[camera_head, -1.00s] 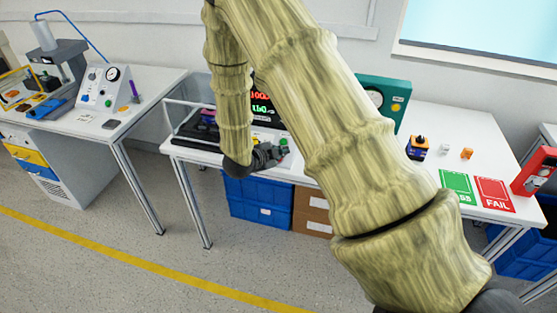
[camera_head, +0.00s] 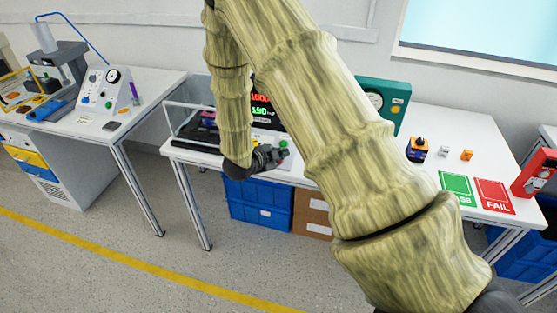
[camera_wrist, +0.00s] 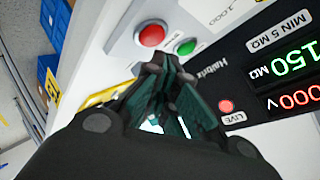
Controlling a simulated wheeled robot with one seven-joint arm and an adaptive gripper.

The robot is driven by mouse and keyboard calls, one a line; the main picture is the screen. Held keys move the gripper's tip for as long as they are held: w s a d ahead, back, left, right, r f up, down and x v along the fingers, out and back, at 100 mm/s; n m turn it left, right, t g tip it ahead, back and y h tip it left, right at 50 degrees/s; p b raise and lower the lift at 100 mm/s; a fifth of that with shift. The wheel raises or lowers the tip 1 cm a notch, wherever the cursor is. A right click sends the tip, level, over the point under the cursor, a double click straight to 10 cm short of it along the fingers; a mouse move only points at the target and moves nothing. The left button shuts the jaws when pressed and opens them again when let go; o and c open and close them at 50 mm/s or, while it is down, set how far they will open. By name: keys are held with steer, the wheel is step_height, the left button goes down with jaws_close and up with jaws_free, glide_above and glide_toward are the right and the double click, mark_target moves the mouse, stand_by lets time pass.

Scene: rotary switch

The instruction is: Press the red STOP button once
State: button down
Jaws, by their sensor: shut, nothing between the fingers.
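The red button (camera_wrist: 151,36) is a round dome on a grey panel of the tester, at the top of the wrist view. My gripper (camera_wrist: 158,62) is shut and empty, its tips just below the red button in that picture; I cannot tell whether they touch anything. A green button (camera_wrist: 186,47) sits right beside the red one, close to the fingertips. In the head view my gripper (camera_head: 268,158) is at the tester's front edge, with the green button (camera_head: 284,143) just to its right. The red button is not visible there, probably hidden by my gripper.
The tester's display (camera_wrist: 285,75) shows lit green and red digits, and a red LIVE lamp (camera_wrist: 226,105) is beside it. A clear-walled enclosure (camera_head: 190,125) stands left of my gripper. Blue bins (camera_head: 258,200) are under the table.

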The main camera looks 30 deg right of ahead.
steer(key=shift+f, duration=0.25)
steer(key=shift+w+f+b, duration=0.1)
steer(key=shift+f+b, duration=0.1)
steer(key=shift+b, duration=0.1)
steer(key=shift+d+f, duration=0.15)
steer(key=shift+f, duration=0.25)
stand_by(1.0)
steer(key=shift+r, duration=0.15)
steer(key=shift+a+r, duration=0.2)
steer(key=shift+r, duration=0.5)
steer(key=shift+p, duration=0.3)
steer(key=r+p, duration=0.1)
steer(key=s+r+p, duration=0.1)
steer(key=r, duration=0.1)
steer(key=a+r, duration=0.1)
steer(key=shift+s+a+r+p, duration=0.1)
steer(key=shift+s+r+p, duration=0.05)
steer(key=shift+r+p, duration=0.25)
steer(key=shift+f, duration=0.1)
stand_by(0.7)
